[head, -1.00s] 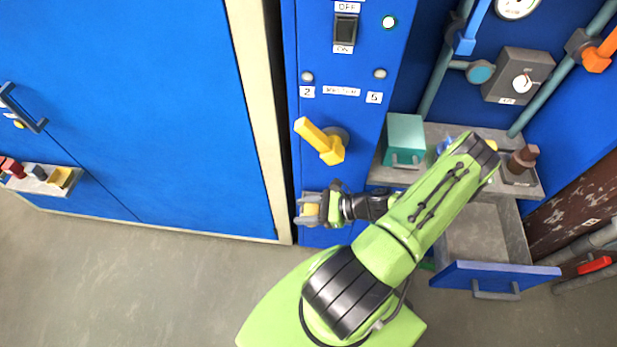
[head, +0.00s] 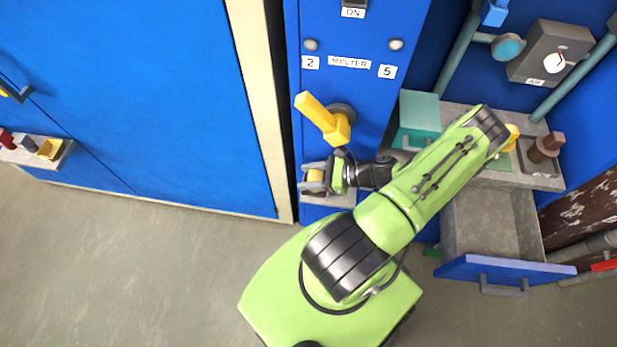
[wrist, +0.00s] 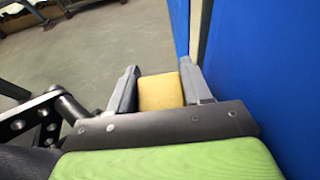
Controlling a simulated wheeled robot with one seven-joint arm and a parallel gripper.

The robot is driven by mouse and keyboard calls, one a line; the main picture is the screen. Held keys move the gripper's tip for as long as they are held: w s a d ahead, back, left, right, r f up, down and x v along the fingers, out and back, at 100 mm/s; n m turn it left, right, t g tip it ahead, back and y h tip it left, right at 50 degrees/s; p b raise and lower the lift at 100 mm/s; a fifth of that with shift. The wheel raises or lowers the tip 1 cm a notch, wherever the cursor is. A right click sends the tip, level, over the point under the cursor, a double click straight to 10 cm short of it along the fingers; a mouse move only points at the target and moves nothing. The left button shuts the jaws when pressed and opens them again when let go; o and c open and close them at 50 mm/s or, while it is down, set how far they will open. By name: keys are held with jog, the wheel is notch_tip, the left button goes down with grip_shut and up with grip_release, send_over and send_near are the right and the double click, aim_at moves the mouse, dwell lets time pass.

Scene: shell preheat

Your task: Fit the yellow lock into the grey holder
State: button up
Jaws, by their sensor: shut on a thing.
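The yellow lock appears as a yellow block (wrist: 160,92) between the two grey fingers of my gripper (wrist: 165,85) in the wrist view. My gripper (head: 314,180) is shut on it, and the block (head: 316,178) shows small in the head view. The gripper is at the narrow blue panel, below the yellow lever and over a small grey ledge (head: 338,200). The gripper partly covers this ledge. I cannot tell whether it is the grey holder, or whether the lock touches it.
A yellow lever (head: 322,116) sticks out just above my gripper. A left ledge (head: 22,156) carries several small blocks. To the right are a teal box (head: 417,115), a grey bench and an open drawer (head: 485,225). The floor at left is clear.

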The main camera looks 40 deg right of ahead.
jog(key=shift+f, duration=0.15)
jog(key=o, duration=1.1)
jog(key=p+v, duration=0.2)
jog(key=v, duration=1)
jog(key=shift+s+r, duration=0.1)
jog(key=shift+r, duration=0.15)
